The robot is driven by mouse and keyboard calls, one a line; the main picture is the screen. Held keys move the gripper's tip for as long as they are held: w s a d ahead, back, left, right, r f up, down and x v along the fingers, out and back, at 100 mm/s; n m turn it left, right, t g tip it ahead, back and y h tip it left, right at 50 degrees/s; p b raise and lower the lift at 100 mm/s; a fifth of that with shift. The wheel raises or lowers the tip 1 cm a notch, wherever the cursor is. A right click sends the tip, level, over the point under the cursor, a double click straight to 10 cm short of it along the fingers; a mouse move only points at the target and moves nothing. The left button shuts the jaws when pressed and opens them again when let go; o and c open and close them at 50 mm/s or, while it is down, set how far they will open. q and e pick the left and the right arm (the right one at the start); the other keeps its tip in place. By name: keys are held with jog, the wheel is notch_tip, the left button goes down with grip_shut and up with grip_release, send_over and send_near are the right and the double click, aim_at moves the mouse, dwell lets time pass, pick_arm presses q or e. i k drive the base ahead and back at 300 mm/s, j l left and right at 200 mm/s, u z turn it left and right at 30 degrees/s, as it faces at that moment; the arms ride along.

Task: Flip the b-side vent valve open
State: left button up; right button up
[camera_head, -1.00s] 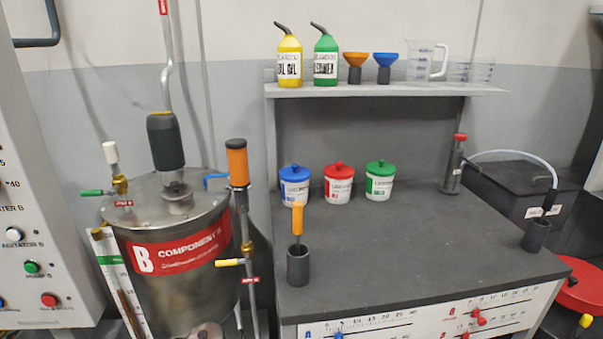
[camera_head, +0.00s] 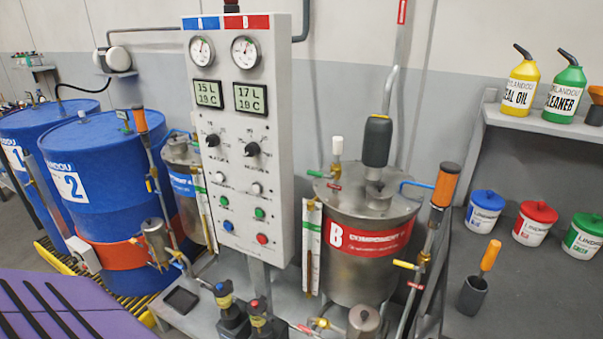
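The B tank (camera_head: 372,273) is a steel drum with a red "B COMPONENT" band, right of centre. On its lid at the left stands a brass valve (camera_head: 337,172) with a white cap (camera_head: 338,146) above it and a green lever (camera_head: 318,173) pointing left. A small red tag (camera_head: 333,187) sits below it; its text is unreadable. A blue lever (camera_head: 416,184) shows at the lid's right side. I cannot tell from the labels which is the vent valve. Neither of my grippers is in view.
A control panel (camera_head: 245,190) with gauges and knobs stands close left of the B tank. Blue drums (camera_head: 105,170) stand at the left.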

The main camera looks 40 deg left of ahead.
aim_at(315, 173)
jog(key=j+u, duration=0.25)
jog(key=u, duration=0.15)
jog(key=j+u, duration=0.25)
jog(key=u, duration=0.2)
